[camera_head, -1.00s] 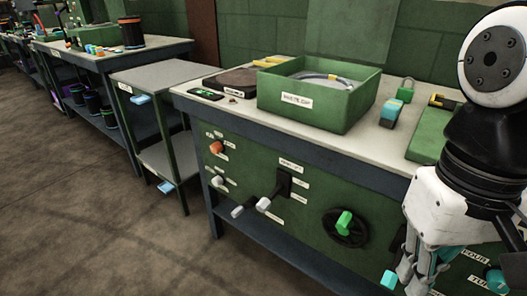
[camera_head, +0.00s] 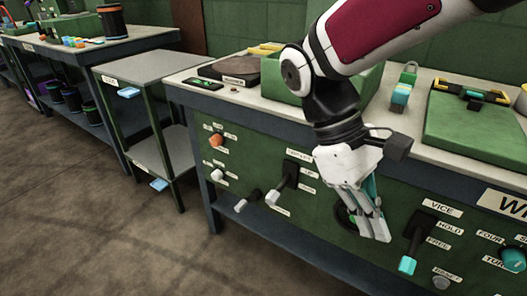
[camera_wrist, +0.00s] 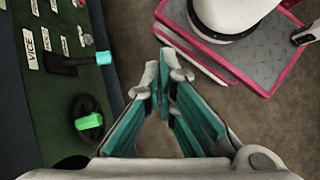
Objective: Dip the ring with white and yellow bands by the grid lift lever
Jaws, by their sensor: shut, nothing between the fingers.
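My gripper (camera_head: 376,226) is shut and empty. It hangs fingers-down in front of the green panel, right of a dark lever with a pale grey knob (camera_head: 272,197) and left of the vice lever (camera_head: 408,262). In the wrist view the gripper (camera_wrist: 166,72) shows its teal finger pads, with the panel at left. No ring with white and yellow bands can be made out now. The labels by the pale-knobbed lever are too small to read surely, so I cannot tell which control is the grid lift lever.
An orange knob (camera_head: 216,140) and white knobs are on the panel's left. A green-handled wheel (camera_wrist: 89,121) is partly behind my gripper in the head view. A grey shelf cart (camera_head: 150,76) stands left; floor is clear.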

